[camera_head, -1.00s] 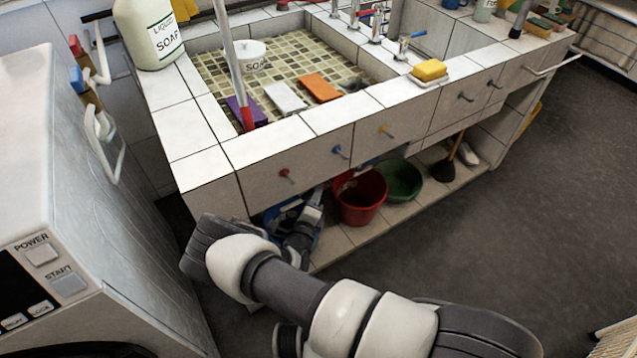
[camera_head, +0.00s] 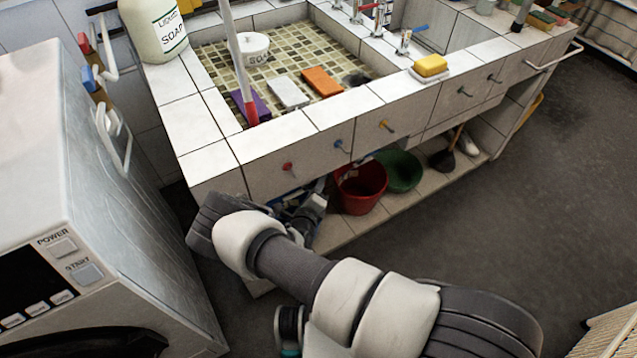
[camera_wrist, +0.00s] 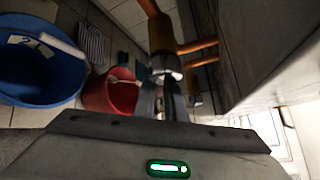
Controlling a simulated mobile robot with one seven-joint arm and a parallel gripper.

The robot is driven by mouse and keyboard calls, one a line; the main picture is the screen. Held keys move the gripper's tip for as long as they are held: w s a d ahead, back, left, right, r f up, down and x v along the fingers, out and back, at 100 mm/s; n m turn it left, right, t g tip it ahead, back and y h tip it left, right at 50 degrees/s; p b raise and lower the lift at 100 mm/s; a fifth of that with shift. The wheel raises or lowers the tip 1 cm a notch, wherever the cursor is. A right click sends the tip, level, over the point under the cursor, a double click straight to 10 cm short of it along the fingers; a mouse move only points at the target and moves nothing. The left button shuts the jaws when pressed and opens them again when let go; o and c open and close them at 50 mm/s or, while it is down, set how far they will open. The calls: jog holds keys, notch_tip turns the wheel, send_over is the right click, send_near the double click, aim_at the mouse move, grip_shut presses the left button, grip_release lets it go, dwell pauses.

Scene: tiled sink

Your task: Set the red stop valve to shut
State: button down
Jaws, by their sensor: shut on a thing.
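My gripper (camera_wrist: 170,104) is under the sink counter, its fingers closed around a small part beside a metal fitting (camera_wrist: 168,73) on a copper pipe (camera_wrist: 159,35). That part is mostly hidden between the fingers, and its red colour does not show. In the head view my wrist (camera_head: 308,214) reaches into the opening below the front panel; the fingertips are hidden there. A red knob (camera_head: 288,168) sits on the panel above, apart from my gripper. Other red and blue handles (camera_head: 84,42) are on the wall at left.
A red bucket (camera_head: 361,188) and a green basin (camera_head: 402,171) stand on the lower shelf. A blue tub (camera_wrist: 38,72) is close by in the wrist view. The white appliance (camera_head: 60,180) stands at left. Open floor lies at right.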

jog(key=c, duration=1.8)
grip_release()
jog(key=p+v, duration=0.2)
jog(key=v, duration=1.5)
jog(key=shift+s+a+p, duration=0.15)
jog(key=shift+a+p, duration=0.05)
jog(key=shift+p, duration=0.2)
